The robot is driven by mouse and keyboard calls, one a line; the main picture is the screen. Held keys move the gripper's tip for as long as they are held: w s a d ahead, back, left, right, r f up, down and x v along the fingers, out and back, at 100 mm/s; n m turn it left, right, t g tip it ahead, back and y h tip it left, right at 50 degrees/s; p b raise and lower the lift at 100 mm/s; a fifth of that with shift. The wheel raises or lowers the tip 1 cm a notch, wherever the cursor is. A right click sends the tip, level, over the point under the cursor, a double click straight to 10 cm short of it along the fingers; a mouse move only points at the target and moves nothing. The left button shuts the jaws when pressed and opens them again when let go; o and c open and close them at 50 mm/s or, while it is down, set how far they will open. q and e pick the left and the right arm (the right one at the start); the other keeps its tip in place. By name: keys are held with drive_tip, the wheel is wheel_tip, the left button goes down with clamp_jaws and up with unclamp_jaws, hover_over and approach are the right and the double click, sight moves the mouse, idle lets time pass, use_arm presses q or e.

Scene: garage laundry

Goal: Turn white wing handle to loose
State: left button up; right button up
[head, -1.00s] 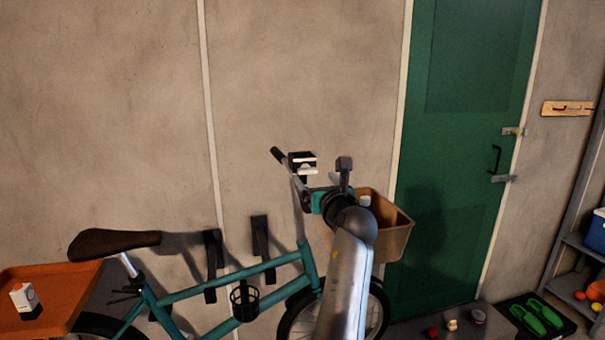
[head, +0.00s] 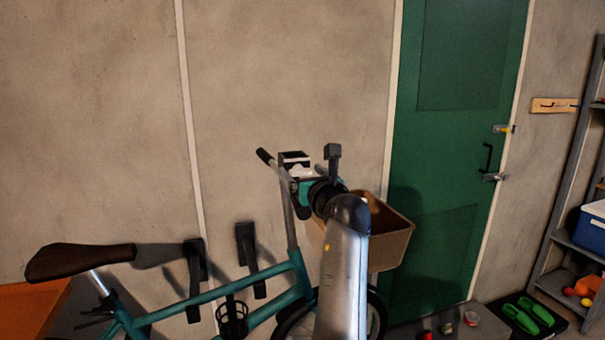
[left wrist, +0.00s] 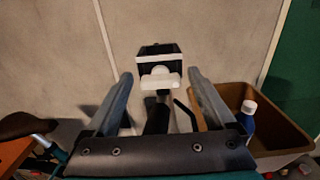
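The white wing handle (left wrist: 160,78) sits on the front of a black box (left wrist: 160,54) with a white top edge, on the bicycle's handlebar. In the head view the wing handle (head: 299,170) shows just past my left gripper (head: 303,184). In the left wrist view the gripper (left wrist: 160,74) is open, one finger on each side of the handle with wide gaps. The wing looks roughly level. I see no contact; the remaining distance in depth is hard to tell. My right gripper is out of view.
The teal bicycle (head: 240,281) stands along the wall. Its brown basket (head: 393,243) is close to the right of my gripper, with a white-capped bottle (left wrist: 248,117) in it. A black handlebar grip (head: 265,156) points left. The green door (head: 450,150) is at right.

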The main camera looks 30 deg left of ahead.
use_arm(q)
drive_tip(key=c, duration=1.2)
drive_tip(key=shift+c, duration=0.2)
